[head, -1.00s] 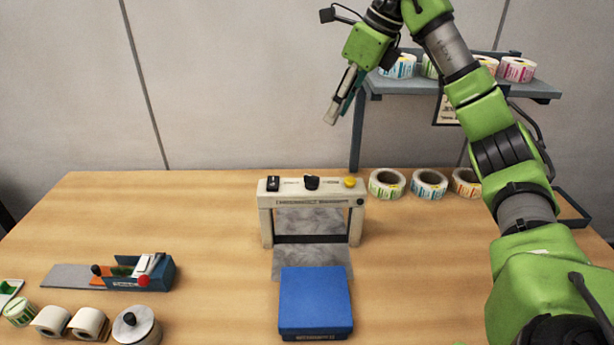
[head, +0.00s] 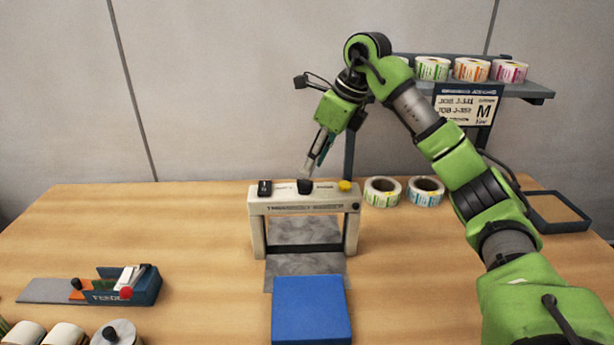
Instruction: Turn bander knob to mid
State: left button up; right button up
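The bander (head: 256,222) is a white arch-shaped machine standing on the table. On its top bar are a black switch (head: 265,188), a black knob (head: 304,186) in the middle and a yellow button (head: 345,186) at the right. My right gripper (head: 308,172) points down just above the knob, its fingertips very near the knob's top. I cannot tell whether they touch it. The fingers look close together, but their gap is too small to judge. The knob's pointer direction is too small to read. My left gripper is not in view.
A blue block (head: 311,310) lies in front of the bander. Label rolls (head: 382,191) stand right of it, below a shelf (head: 540,92) carrying more rolls. A feeder (head: 147,285) sits at the left. The table between feeder and bander is clear.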

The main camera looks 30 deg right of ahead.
aim_at(305, 180)
jog(key=x, duration=0.5)
jog(key=shift+w+f, duration=0.1)
jog(key=shift+f, duration=0.05)
grip_shut()
